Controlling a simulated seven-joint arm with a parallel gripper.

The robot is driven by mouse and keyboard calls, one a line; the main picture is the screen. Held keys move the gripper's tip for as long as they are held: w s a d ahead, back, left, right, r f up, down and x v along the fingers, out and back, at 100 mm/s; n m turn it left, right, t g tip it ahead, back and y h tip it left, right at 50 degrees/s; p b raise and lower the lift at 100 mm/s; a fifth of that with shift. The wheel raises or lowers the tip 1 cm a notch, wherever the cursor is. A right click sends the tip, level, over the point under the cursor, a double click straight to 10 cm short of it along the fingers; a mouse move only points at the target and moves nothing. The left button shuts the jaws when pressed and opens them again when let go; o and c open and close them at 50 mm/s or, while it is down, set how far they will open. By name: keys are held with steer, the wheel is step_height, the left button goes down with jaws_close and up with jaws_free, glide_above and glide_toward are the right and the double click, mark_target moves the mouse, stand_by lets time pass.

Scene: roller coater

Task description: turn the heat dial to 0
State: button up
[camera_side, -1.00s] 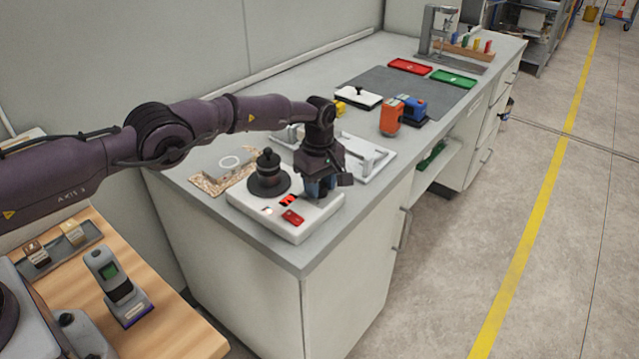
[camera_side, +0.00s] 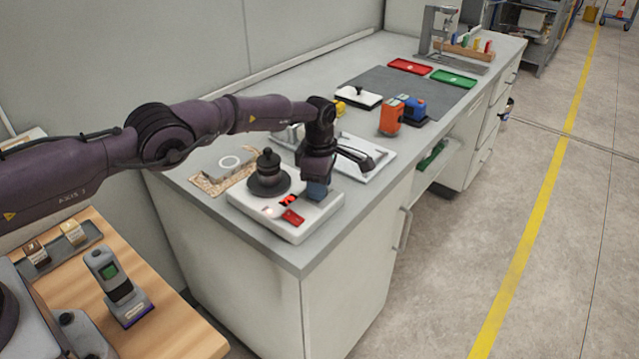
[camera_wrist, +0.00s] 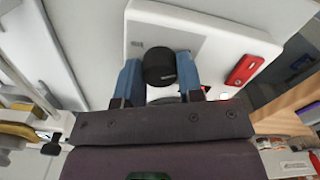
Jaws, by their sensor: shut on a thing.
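The white machine (camera_side: 262,212) with the heat dial sits at the near end of the grey bench. The heat dial is a black knob (camera_wrist: 159,66), seen in the wrist view on the machine's white face. My gripper (camera_wrist: 158,78) is shut on it, with one blue finger on each side. In the side view my gripper (camera_side: 317,190) points down at the machine's right part and hides the dial. A lit red display (camera_side: 288,200) shows beside it, too small to read. The dial's pointer and scale cannot be made out.
A black stepped round part (camera_side: 268,175) stands on the machine, left of my gripper. A red rocker switch (camera_side: 293,217) is near its front edge. A white tray-like fixture (camera_side: 375,168) lies just behind. Orange (camera_side: 390,118) and blue (camera_side: 412,106) devices stand farther back.

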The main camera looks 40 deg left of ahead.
stand_by(0.4)
steer(key=o, duration=0.9)
step_height(320, 180, up, 13)
